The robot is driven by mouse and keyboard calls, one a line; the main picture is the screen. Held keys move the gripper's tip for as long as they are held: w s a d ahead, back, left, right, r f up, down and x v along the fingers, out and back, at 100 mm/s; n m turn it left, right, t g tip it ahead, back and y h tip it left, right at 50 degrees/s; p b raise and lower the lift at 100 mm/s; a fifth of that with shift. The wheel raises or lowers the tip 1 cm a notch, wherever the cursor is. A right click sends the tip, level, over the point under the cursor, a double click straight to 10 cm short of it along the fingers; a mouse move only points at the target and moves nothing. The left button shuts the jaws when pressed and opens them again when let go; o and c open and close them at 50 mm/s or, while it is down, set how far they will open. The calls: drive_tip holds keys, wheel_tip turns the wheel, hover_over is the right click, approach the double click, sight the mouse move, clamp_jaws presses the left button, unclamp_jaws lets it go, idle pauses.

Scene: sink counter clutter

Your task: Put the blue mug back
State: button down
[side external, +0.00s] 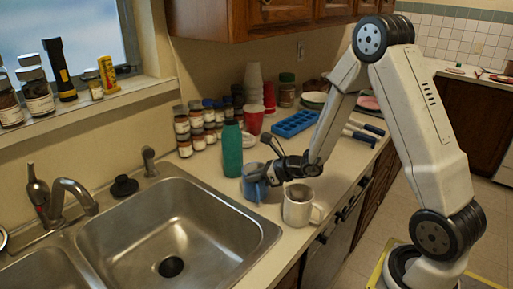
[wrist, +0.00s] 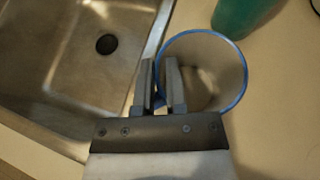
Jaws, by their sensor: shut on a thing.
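The blue mug (side external: 250,190) stands on the counter beside the sink's right edge, and my gripper (side external: 268,178) is at its rim. In the wrist view the mug (wrist: 240,92) shows from above as a pale inside with a blue rim. My gripper (wrist: 162,85) is shut on the mug's near left wall, one finger outside and one over the inside. The mug looks upright. I cannot tell whether its base touches the counter. Its handle is not clear in either view.
A white mug (side external: 299,206) stands just right of the blue mug. A green bottle (side external: 232,150) stands close behind it. Spice jars (side external: 183,132), a red cup (side external: 254,120) and a blue tray (side external: 295,123) are farther back. The sink basin (side external: 185,228) is empty.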

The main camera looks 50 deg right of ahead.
idle(0.3)
drive_tip(key=c, duration=0.7)
unclamp_jaws()
drive_tip(key=shift+f, duration=0.1)
drive_tip(key=shift+o, duration=0.2)
drive_tip(key=shift+s+d+r, duration=0.2)
drive_tip(key=shift+s+r, duration=0.15)
drive_tip(key=shift+r, duration=0.05)
drive_tip(key=v, duration=1.1)
drive_tip(key=shift+a, duration=0.15)
